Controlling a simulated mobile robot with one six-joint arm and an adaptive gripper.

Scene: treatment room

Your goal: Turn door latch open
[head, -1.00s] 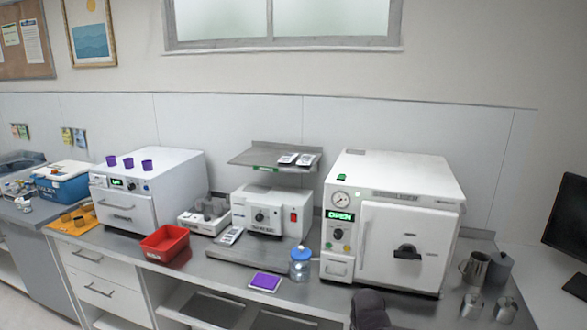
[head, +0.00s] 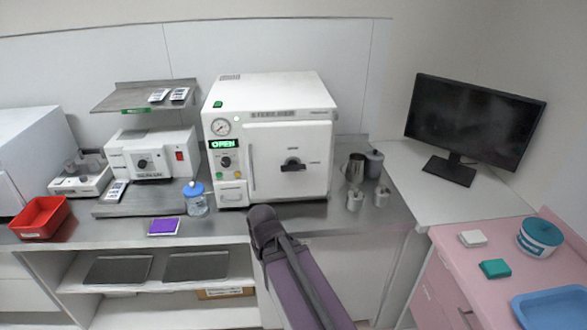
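The white sterilizer (head: 270,95) stands on the steel counter, with a green display reading OPEN and a round gauge. Its square door (head: 290,140) looks closed against the front. The black door latch (head: 292,165) sits at the middle of the door, its bar lying roughly level. Part of my own arm, a purple link with a dark rounded joint, rises from the bottom edge in front of the counter, below the sterilizer. No gripper fingers show, so my gripper is not seen at the latch.
A blue-lidded jar (head: 196,198) and a purple pad (head: 165,226) lie left of the sterilizer's front. Metal cups (head: 355,199) stand to its right. A monitor (head: 475,125) and a pink counter (head: 455,255) are at right. Counter directly before the door is mostly clear.

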